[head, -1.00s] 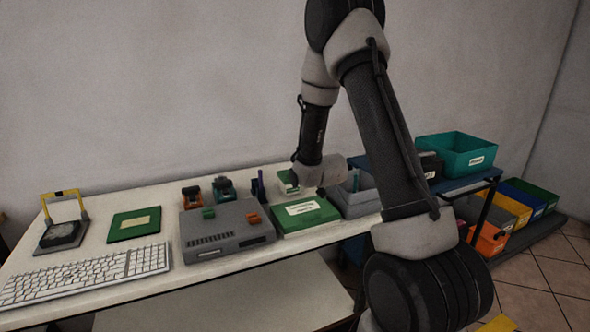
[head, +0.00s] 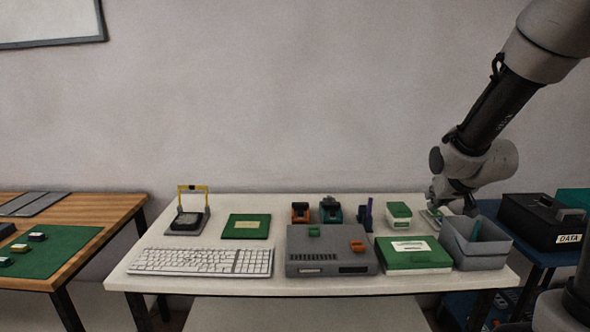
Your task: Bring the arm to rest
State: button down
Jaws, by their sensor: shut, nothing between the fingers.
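My arm reaches in from the upper right of the head view, bent down over the right end of the white table (head: 370,305). My gripper (head: 468,208) is at its lower end, small and dark, shut and empty. It points down just behind the grey bin (head: 482,256) at the table's right end. I cannot tell whether the gripper touches anything.
The white table holds a keyboard (head: 203,262), a grey device (head: 331,264), a green box (head: 413,260) and a green and white box (head: 398,216). A black DATA case (head: 540,222) stands on a blue table at right. A wooden table (head: 110,205) stands at left.

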jog(key=s+r+g, duration=0.2)
jog(key=s+r, duration=0.2)
jog(key=s, duration=1)
jog(key=s+a+r+g, duration=0.1)
jog(key=s+r, duration=0.4)
jog(key=s, duration=0.8)
jog(key=shift+s+a+r+g, duration=0.2)
jog(key=shift+s+g, duration=0.2)
jog(key=shift+g, duration=0.4)
